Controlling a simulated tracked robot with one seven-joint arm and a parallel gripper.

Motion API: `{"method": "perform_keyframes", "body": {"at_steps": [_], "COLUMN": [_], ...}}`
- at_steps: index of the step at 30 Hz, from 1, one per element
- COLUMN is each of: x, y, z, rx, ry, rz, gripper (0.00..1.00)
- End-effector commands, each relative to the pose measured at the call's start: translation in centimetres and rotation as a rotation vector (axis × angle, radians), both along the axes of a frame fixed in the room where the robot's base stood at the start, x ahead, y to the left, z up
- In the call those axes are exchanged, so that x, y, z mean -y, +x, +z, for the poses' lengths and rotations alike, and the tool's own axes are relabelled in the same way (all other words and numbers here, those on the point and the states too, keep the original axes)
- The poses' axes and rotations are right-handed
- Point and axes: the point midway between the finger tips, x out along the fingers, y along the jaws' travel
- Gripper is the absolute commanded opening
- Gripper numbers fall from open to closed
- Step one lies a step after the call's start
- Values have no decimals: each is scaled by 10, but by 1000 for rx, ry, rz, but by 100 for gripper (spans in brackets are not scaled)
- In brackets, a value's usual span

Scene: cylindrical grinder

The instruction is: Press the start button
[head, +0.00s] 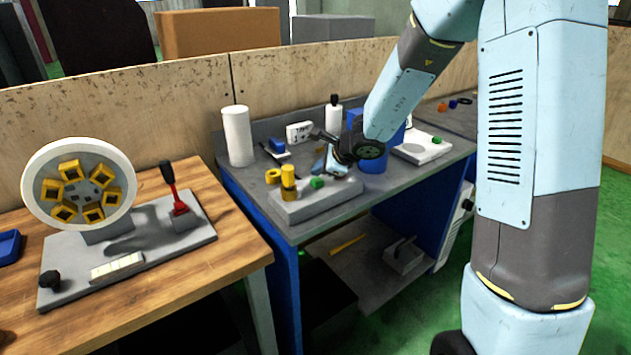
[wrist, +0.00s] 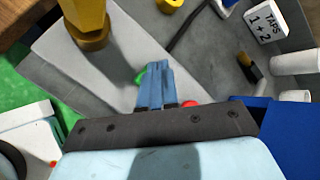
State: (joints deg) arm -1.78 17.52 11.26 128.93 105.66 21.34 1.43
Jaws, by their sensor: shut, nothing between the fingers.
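A grey block (head: 315,200) on the grey bench carries a yellow post (head: 288,180) and a green button (head: 317,182). In the wrist view the green button (wrist: 140,78) shows just left of my fingertips, partly covered by them. A red button (wrist: 190,103) shows to the right, partly hidden by the gripper body. My gripper (head: 335,168) is shut and empty, its fingers (wrist: 153,70) pointing over the block beside the green button. I cannot tell whether the fingertips touch anything. No label for a start button is readable.
The yellow post (wrist: 88,25) stands close by. A blue box (head: 380,155) stands behind the gripper. A sign reading "TAPS" (head: 299,132) and a white cylinder (head: 238,137) stand at the back. A wooden table (head: 200,255) is at left.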

Motion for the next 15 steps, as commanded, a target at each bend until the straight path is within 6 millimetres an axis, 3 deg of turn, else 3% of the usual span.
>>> {"method": "perform_keyframes", "body": {"at_steps": [15], "x": [-1], "y": [0], "z": [-5], "rx": [-1], "ry": [1], "rz": [0], "gripper": [0]}}
